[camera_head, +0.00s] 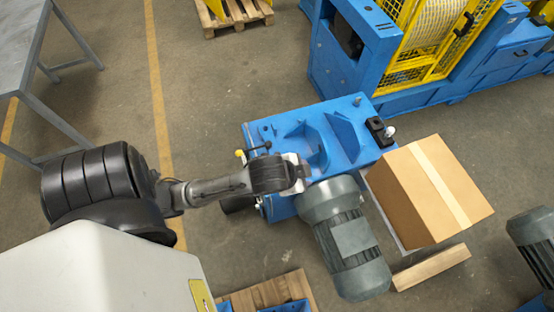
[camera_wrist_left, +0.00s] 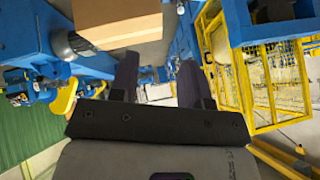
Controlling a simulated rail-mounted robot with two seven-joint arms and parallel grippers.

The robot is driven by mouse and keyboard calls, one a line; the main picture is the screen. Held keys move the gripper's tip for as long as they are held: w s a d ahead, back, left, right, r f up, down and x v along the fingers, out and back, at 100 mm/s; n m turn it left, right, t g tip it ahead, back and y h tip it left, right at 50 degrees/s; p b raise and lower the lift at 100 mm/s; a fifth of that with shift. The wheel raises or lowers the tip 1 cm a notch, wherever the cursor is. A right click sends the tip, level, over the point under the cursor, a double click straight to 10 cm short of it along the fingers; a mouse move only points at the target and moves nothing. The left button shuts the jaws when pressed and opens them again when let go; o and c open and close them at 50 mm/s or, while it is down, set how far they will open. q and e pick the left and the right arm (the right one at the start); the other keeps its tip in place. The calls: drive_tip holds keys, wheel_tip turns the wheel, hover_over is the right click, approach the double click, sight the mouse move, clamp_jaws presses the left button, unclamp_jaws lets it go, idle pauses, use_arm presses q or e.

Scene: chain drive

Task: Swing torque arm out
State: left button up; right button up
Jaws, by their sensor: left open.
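A blue drive base (camera_head: 335,125) with raised blue brackets stands on the floor in the middle of the head view. A grey finned motor (camera_head: 350,245) sits at its near side. A thin dark rod with a yellow end (camera_head: 240,153) shows at the base's left side; I cannot tell whether it is the torque arm. My left gripper (camera_head: 303,172) is over the near edge of the base, close above the motor's end. In the left wrist view its two dark fingers (camera_wrist_left: 158,85) are apart with nothing between them. My right gripper is not in view.
A cardboard box (camera_head: 430,190) stands right of the motor, and a wooden beam (camera_head: 432,267) lies near it. A blue machine with yellow mesh guards (camera_head: 440,40) stands behind. A grey table (camera_head: 15,60) is at far left. Floor between table and base is clear.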

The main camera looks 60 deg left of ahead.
use_arm(q)
drive_tip(key=w+a+f+m+y+b, duration=0.2)
drive_tip(key=w+a+f+m+b, duration=0.1)
drive_tip(key=w+a+f+b, duration=0.45)
drive_tip(key=n+g+h+b, duration=0.3)
drive_tip(key=n+g+b, duration=0.45)
drive_tip(key=n, duration=0.55)
hover_over(277, 154)
wheel_tip(277, 154, down, 21)
wheel_tip(277, 154, down, 11)
drive_tip(key=shift+w+r+b, duration=0.1)
drive_tip(key=shift+b, duration=1.05)
drive_tip(key=shift+f, duration=1)
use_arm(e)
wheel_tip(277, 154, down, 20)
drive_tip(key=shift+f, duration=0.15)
